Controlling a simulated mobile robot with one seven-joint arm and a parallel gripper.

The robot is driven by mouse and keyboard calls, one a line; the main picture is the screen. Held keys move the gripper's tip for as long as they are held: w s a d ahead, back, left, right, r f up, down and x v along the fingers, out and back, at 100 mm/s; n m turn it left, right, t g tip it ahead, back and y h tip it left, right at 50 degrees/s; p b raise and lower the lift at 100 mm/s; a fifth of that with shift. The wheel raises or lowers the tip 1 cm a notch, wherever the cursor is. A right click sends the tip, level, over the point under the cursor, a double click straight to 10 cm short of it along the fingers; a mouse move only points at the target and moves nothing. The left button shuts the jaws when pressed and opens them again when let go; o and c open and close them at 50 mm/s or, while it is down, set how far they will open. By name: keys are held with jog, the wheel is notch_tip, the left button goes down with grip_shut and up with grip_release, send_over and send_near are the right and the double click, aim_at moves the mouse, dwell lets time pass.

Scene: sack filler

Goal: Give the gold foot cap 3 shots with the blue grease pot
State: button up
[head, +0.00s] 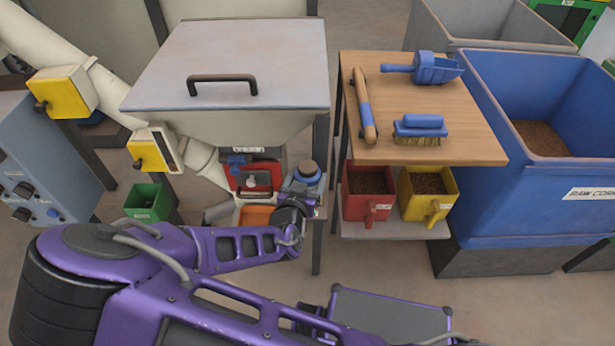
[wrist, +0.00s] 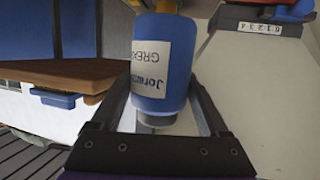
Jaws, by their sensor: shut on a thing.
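My gripper (wrist: 163,105) is shut on the blue grease pot (wrist: 165,65), with a finger on either side of it. The pot's white label reads upside down in the wrist view, and a tan part shows at its upper picture edge. In the head view my gripper (head: 303,186) is at the right front of the filler, beside its front leg. A small blue and brown round shape (head: 308,172) there looks like the pot. I cannot pick out the gold foot cap in either view.
The grey hopper (head: 230,60) stands above a red unit (head: 251,172) and an orange tray (head: 256,215). A green box (head: 148,202) is at left.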

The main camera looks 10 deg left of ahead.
aim_at(308, 166)
jog(key=shift+f, duration=0.15)
jog(key=shift+r, duration=0.2)
jog(key=shift+r+p, duration=0.6)
jog(key=shift+r, duration=0.1)
jog(key=shift+r+p, duration=1.9)
jog(key=shift+r, duration=0.6)
